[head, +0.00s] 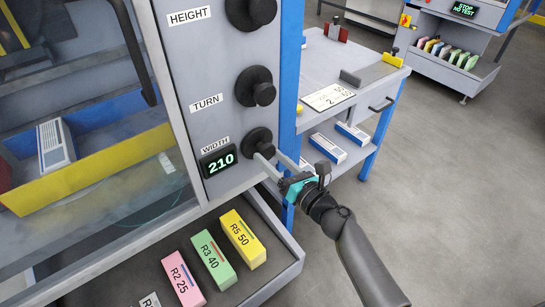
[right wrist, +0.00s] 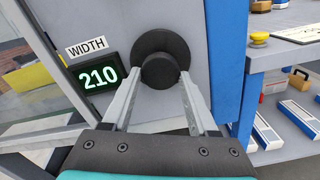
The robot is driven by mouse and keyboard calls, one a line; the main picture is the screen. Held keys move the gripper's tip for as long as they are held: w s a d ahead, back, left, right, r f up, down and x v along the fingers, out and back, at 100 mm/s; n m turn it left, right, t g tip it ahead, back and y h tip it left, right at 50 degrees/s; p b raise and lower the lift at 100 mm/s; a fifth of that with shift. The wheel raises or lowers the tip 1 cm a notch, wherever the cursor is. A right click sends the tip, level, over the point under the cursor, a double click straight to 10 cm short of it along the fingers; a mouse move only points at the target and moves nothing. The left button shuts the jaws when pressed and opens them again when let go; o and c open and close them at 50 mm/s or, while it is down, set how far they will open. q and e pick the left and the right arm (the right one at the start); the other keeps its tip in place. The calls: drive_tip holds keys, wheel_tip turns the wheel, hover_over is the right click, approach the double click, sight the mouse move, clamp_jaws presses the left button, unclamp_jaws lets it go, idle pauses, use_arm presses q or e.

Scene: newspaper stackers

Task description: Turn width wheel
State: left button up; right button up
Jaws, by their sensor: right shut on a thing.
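The black width wheel (head: 257,141) is the lowest of the three wheels on the grey machine panel. Its WIDTH label (head: 215,145) and a green display (head: 218,161) reading 210 are beside it on the left. My right gripper (head: 268,157) reaches in from the lower right and is shut on the wheel's knob. In the right wrist view the fingers lie on both sides of the round knob (right wrist: 160,70), with the wider disc (right wrist: 160,45) behind it. My left gripper is not in view.
The height wheel (head: 250,12) and turn wheel (head: 255,87) sit above. Below is an open drawer (head: 283,272) with coloured boxes, including a yellow one (head: 243,239). A blue-framed workbench (head: 375,85) stands to the right. The floor (head: 440,200) at right is clear.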

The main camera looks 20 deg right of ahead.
idle(0.3)
drive_tip(key=o, duration=1.4)
drive_tip(key=shift+c, duration=0.2)
drive_tip(key=shift+s, duration=0.25)
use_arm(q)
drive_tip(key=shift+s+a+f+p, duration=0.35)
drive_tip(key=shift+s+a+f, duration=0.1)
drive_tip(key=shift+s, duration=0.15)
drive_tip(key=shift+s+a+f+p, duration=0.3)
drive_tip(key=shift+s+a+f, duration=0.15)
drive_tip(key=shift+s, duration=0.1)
use_arm(e)
drive_tip(key=v, duration=1.4)
drive_tip(key=shift+s+d, duration=0.15)
drive_tip(key=shift+s, duration=0.15)
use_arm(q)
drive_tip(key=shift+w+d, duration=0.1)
